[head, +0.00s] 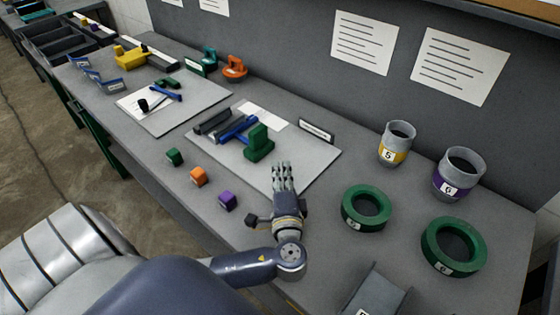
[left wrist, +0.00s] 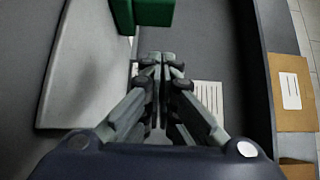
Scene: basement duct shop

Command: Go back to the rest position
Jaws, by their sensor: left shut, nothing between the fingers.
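My left gripper (head: 284,178) is over the workbench (head: 330,245) in the head view, just in front of a light grey board (head: 310,165). Its fingers point toward the back of the bench. In the left wrist view the fingers (left wrist: 160,65) are together with nothing between them. A green block-shaped part (head: 259,143) stands on the board, left of and beyond the fingertips; a green part also shows at the top of the left wrist view (left wrist: 150,12). My right gripper is in neither view.
Green, orange and purple cubes (head: 227,201) lie left of my gripper. Two green rings (head: 366,208) and two grey cups (head: 396,145) with yellow and purple bands stand to the right. A grey tray (head: 380,293) is at the front edge. A wall with papers (head: 364,42) closes off the back.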

